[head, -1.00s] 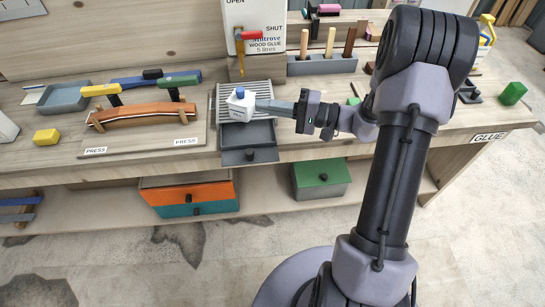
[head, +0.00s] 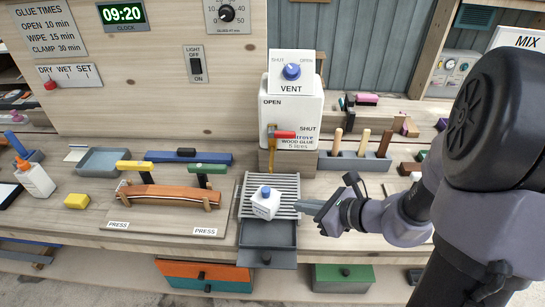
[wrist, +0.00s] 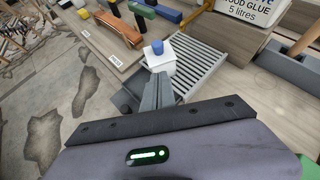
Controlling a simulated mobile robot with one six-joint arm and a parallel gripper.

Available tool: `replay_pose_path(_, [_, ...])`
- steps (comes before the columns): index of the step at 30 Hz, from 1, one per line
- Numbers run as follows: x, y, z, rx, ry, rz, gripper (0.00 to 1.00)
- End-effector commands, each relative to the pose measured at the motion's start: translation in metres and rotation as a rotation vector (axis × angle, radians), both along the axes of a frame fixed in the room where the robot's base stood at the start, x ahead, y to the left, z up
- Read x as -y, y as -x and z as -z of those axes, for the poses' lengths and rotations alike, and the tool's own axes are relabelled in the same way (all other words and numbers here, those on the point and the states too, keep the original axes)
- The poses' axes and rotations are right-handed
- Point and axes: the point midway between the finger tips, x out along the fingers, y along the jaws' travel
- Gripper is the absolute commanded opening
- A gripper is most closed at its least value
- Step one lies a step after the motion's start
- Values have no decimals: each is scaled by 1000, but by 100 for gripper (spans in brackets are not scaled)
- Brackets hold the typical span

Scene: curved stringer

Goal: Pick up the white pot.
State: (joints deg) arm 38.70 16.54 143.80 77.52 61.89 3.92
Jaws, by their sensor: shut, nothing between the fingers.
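The white pot (head: 265,206) is a small white block-shaped container with a blue cap and a label too small to read. It stands on the front part of a grey slatted rack (head: 285,184). In the wrist view the pot (wrist: 161,64) is just beyond my fingertips, with the slats to its right. My gripper (head: 303,206) is to the right of the pot in the head view, with a small gap between them. The fingers (wrist: 157,92) are pressed together with nothing between them. They hide a little of the pot's lower part in the wrist view.
A grey open drawer (head: 268,236) lies below the rack. A large white glue tank (head: 290,115) with a red-handled tap stands behind the pot. A clamped wooden piece (head: 168,196) is to the left. A grey block with upright wooden handles (head: 352,161) is behind my gripper.

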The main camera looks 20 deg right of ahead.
Motion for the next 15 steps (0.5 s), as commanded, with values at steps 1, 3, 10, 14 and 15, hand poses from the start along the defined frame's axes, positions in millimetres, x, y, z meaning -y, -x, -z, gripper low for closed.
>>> replay_pose_path(1, [0, 3, 0, -28, -16, 29, 0])
replay_pose_path(3, [-2, 1, 3, -43, -27, 45, 0])
replay_pose_path(10, [-27, -37, 5, -41, -27, 39, 0])
replay_pose_path(14, [-42, -61, 5, -41, -26, 39, 0])
replay_pose_path(15, [-47, -69, 5, -39, -25, 39, 0])
